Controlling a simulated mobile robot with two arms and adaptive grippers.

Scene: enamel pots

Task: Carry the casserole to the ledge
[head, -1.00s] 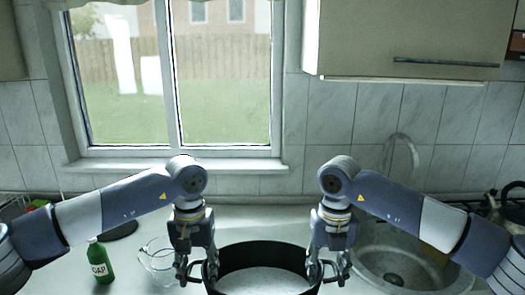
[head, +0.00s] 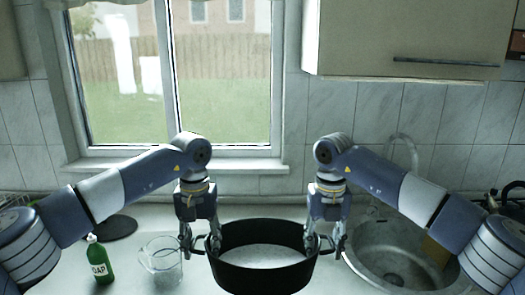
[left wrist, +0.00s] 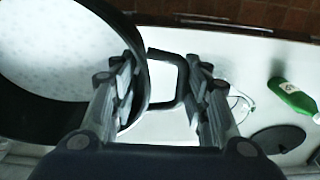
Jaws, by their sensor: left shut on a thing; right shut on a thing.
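The casserole (head: 262,275) is a black round pot with a pale speckled inside and a loop handle on each side. It is level and looks empty, at the front middle in the head view. My left gripper (head: 200,246) is shut on its left handle, and my right gripper (head: 326,244) is shut on its right handle. In the left wrist view the casserole (left wrist: 60,118) fills the left side, with its handle (left wrist: 170,57) between my fingers. Its height above the counter is hard to tell. The window ledge (head: 175,166) lies behind it and is bare.
A green soap bottle (head: 99,262) and a clear glass jug (head: 161,262) stand left of the casserole. A dark round disc (head: 115,227) lies behind them. The sink (head: 395,262) and its tap (head: 409,150) are right. The counter (head: 258,212) behind the casserole is clear.

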